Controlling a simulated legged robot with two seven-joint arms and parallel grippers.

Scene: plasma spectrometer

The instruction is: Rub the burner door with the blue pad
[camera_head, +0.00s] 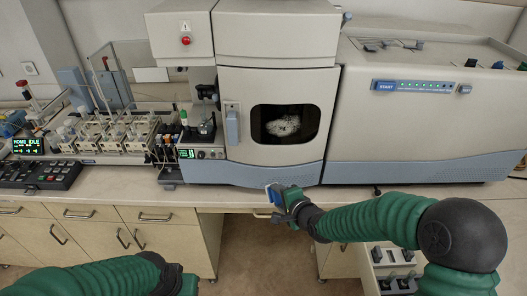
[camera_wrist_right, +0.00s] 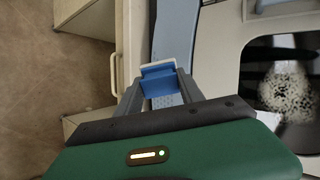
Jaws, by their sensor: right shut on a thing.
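The burner door (camera_head: 258,132) is the pale front panel of the spectrometer, with a dark window (camera_head: 285,124) that has a white speckled patch on it. A blue handle (camera_head: 231,127) is at its left edge. My right gripper (camera_head: 277,195) is shut on the blue pad (camera_head: 271,192), below the door and in front of the blue lower trim. In the right wrist view the pad (camera_wrist_right: 158,78) sits between the fingers, with a white layer at its far side. The window's speckled patch (camera_wrist_right: 286,92) shows at the right there. My left arm shows at the lower left; its gripper is out of frame.
A sampler with racks (camera_head: 110,135) and a keypad (camera_head: 40,174) stand on the bench at left. A pump unit (camera_head: 202,150) is beside the door. A large cabinet (camera_head: 430,120) is at right. An open drawer (camera_head: 392,270) is below my right arm.

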